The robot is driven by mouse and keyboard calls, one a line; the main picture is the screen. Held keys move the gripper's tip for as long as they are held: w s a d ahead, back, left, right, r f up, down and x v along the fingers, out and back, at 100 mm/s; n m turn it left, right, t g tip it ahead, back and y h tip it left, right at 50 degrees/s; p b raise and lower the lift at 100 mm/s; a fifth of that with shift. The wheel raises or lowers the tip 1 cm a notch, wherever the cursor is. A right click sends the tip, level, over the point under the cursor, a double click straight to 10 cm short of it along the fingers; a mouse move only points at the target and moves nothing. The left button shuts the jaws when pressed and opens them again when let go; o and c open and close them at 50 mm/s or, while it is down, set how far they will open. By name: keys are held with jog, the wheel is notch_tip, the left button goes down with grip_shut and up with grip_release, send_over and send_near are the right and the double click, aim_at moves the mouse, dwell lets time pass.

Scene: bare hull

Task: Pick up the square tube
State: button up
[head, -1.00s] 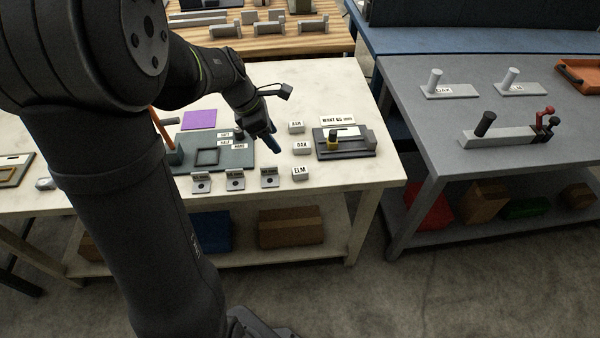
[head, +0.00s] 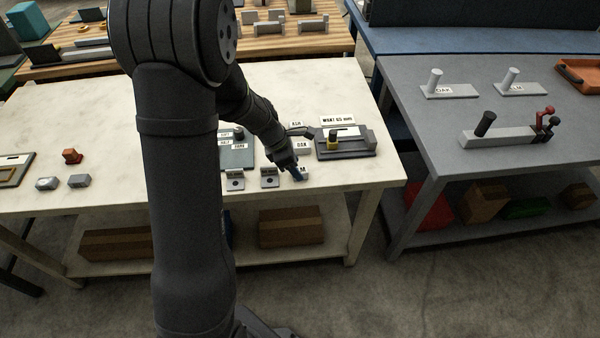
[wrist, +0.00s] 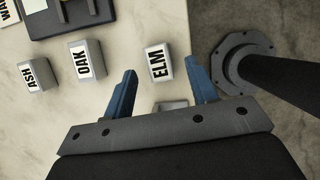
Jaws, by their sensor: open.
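I cannot pick out the square tube with certainty. Two small grey pieces, one shiny (head: 46,184) and one block-like (head: 79,181), lie at the left of the pale table in the head view; their ends are too small to read. My gripper (wrist: 162,69) is open with its blue fingers apart and nothing held. It also shows in the head view (head: 298,175), low over the table's front right part. The ELM block (wrist: 158,65) appears between its fingertips in the wrist view; whether they touch it I cannot tell.
The OAK block (wrist: 87,60) and ASH block (wrist: 33,75) stand in a row beside ELM. Grey brackets (head: 269,178) stand left of my gripper. A dark fixture (head: 345,143) lies behind. A rust-coloured piece (head: 72,156) is at left. My arm hides the table's middle.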

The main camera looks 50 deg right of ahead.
jog(key=shift+x, duration=1.25)
jog(key=c, duration=1)
jog(key=shift+c, duration=0.2)
